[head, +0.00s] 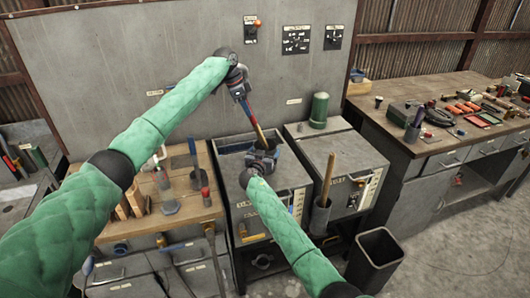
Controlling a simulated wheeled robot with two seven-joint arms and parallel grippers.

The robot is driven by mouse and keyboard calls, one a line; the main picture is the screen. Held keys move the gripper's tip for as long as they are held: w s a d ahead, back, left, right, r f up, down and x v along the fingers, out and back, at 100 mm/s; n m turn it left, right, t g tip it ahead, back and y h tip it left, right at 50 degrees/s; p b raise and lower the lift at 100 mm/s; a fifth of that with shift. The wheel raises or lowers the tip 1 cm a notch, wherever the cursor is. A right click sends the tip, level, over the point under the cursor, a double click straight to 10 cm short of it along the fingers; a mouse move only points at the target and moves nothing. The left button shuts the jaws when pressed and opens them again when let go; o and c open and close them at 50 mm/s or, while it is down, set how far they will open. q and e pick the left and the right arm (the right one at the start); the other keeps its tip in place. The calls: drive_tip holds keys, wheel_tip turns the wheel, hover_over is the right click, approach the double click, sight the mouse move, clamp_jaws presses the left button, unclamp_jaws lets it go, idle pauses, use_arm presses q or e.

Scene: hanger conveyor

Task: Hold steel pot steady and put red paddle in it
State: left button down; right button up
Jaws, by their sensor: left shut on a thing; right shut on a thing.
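My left gripper (240,88) is above the grey cabinet with the dark opening, shut on the red paddle. The red paddle (256,126) is a thin stick with red and yellowish parts, slanting down from my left gripper towards my right one. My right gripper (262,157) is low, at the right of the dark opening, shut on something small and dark. This is probably the steel pot, but the gripper hides most of it. The paddle's lower end meets the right gripper in the picture; I cannot tell whether it is inside the pot.
The grey cabinet (262,212) is below both grippers. A second cabinet (340,146) bears a green cylinder (319,109). A wooden bench (190,205) with tools stands left. A black bin (374,262) stands front right. A cluttered workbench (400,140) is farther right.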

use_arm(q)
drive_tip(key=shift+f, duration=1.65)
drive_tip(key=c, duration=1.2)
unclamp_jaws()
drive_tip(key=shift+o, duration=0.2)
drive_tip(key=v, duration=1.2)
use_arm(e)
drive_tip(key=o, duration=0.9)
drive_tip(key=shift+c, duration=0.2)
